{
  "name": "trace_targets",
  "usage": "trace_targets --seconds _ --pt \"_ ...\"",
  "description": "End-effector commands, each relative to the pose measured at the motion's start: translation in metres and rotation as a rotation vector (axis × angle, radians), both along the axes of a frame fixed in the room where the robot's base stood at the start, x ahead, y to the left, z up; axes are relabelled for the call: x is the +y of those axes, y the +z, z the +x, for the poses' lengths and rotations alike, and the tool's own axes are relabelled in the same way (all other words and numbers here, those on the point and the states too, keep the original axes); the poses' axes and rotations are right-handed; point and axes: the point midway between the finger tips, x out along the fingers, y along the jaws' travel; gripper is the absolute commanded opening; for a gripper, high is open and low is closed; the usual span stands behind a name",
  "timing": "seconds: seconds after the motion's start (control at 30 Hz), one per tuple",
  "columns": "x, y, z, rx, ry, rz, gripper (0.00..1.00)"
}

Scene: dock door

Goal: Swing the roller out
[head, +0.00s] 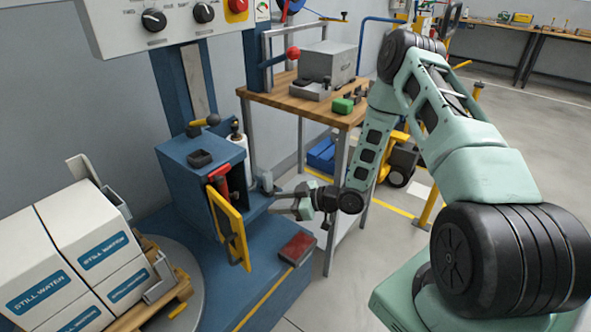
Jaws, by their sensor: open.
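A blue carriage (190,165) stands on the column of the wrapping machine. A pale upright roller (238,141) shows at its right rear, partly hidden by the carriage. A small grey rounded part (265,181) sits low on the carriage's right side; I cannot tell if it belongs to the roller. A yellow-edged panel (232,226) stands swung out at the carriage's front, with a red handle (220,180) above it. My gripper (278,202) is open and empty, just right of the carriage, its fingers pointing left. Whether it touches anything is too small to tell.
Boxes of still water (75,255) sit on a wooden pallet (165,300) on the turntable at left. A wooden-topped bench (300,100) stands behind my arm. A dark red block (298,248) lies on the blue base below my gripper. Open floor shows at right.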

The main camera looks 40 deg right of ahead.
Motion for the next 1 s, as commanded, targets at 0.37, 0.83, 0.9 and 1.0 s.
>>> trace_targets --seconds 0.37,0.83,0.9,1.0 --pt "-0.015 0.026 0.007 0.209 -0.071 -0.229 0.42" --pt "-0.031 0.080 -0.012 0.442 -0.245 -0.417 0.42" --pt "-0.032 0.090 -0.017 0.474 -0.275 -0.435 0.42" --pt "-0.031 0.104 -0.027 0.521 -0.318 -0.454 0.42"
